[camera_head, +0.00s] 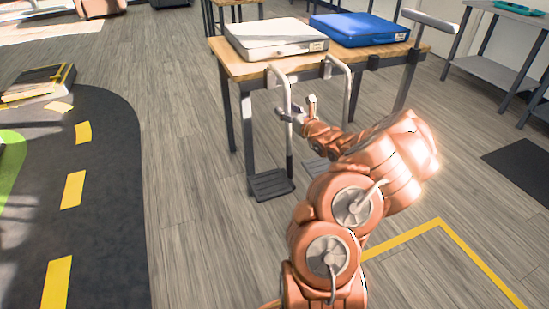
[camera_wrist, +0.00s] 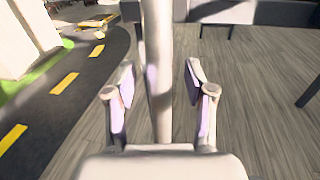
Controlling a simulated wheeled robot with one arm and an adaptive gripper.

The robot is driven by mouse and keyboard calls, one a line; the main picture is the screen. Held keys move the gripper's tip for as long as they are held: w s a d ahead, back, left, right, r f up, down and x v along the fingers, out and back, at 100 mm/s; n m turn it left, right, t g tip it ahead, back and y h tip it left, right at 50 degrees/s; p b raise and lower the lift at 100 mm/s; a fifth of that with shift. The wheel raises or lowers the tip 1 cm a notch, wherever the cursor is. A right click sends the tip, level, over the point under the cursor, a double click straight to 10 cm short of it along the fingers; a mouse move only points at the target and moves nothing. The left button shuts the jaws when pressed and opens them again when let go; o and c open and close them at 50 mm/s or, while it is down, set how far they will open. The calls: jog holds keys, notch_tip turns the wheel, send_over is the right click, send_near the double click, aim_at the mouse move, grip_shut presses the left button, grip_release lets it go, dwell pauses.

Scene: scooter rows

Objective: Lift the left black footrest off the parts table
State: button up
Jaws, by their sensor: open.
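The left black footrest (camera_head: 271,184) hangs at the front of the wooden parts table (camera_head: 246,70). Its ribbed plate is low, near the floor, and its silver tube (camera_head: 289,150) runs up to the table's front edge. My gripper (camera_head: 298,110) is at this tube, below the tabletop. In the wrist view the tube (camera_wrist: 159,55) stands upright between the two spread fingers of my gripper (camera_wrist: 160,85), with a gap visible on both sides. A second footrest (camera_head: 318,167) hangs to the right, partly hidden behind my arm.
A white case (camera_head: 275,40) and a blue case (camera_head: 358,28) lie on the table. A grey-padded post (camera_head: 430,21) rises at its right end. A metal shelf table (camera_head: 500,70) stands at the right. The floor left of the table is clear up to the road mat (camera_head: 110,200).

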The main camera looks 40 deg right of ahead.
grip_shut()
dwell(0.5)
dwell(0.3)
